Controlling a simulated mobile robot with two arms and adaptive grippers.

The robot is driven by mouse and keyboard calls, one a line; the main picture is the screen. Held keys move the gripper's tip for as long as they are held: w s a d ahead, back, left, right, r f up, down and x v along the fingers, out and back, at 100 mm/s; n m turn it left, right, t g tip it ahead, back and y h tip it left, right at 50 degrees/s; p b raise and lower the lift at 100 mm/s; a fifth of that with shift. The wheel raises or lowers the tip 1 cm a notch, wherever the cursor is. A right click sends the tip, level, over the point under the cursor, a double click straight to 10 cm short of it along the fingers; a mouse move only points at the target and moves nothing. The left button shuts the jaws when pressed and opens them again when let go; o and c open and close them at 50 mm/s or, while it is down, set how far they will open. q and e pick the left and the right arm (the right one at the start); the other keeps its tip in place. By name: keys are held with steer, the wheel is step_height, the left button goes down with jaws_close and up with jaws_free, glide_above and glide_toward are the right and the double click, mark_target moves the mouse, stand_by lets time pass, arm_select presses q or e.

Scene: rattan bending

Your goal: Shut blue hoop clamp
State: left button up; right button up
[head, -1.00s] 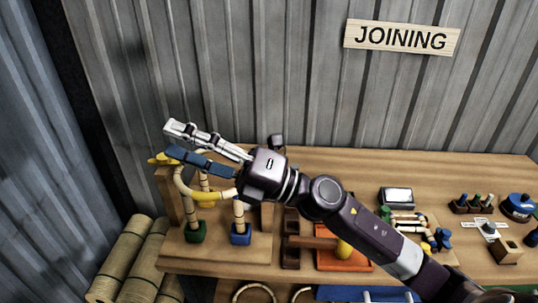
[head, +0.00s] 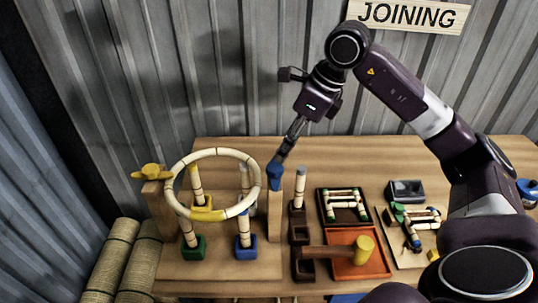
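A pale rattan hoop (head: 218,153) rests around the tops of upright pegs on a wooden board. The blue clamp (head: 275,174) is at the top of a wooden post (head: 274,215), just right of the hoop. A yellow clamp (head: 151,172) tops the post on the hoop's left. My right gripper (head: 281,155) points down at the blue clamp from above, its fingertips at or touching it. The fingers look close together and overlap the clamp, so I cannot tell whether they grip it. My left gripper is out of view.
Pegs stand in green (head: 194,248) and blue (head: 245,250) bases under the hoop. Right of the blue clamp's post are a brown peg rack (head: 298,232), a mallet (head: 362,250) on an orange tray (head: 372,268), and a dark frame tray (head: 324,205). A corrugated wall stands behind.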

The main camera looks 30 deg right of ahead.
mark_target(275, 167)
steer(key=f, duration=0.1)
steer(key=a+f+p, duration=0.1)
steer(key=f, duration=0.2)
steer(key=shift+a+f+p, duration=0.15)
steer(key=shift+a+p, duration=0.1)
steer(key=shift+p, duration=0.15)
steer(key=shift+w+a+f, duration=0.15)
steer(key=shift+w+f, duration=0.5)
steer(key=shift+f, duration=0.35)
steer(key=shift+s, duration=0.1)
steer(key=c, duration=1.2)
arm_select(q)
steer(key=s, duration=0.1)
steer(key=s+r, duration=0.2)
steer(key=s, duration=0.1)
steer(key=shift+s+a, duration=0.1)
arm_select(e)
steer(key=shift+o, duration=0.2)
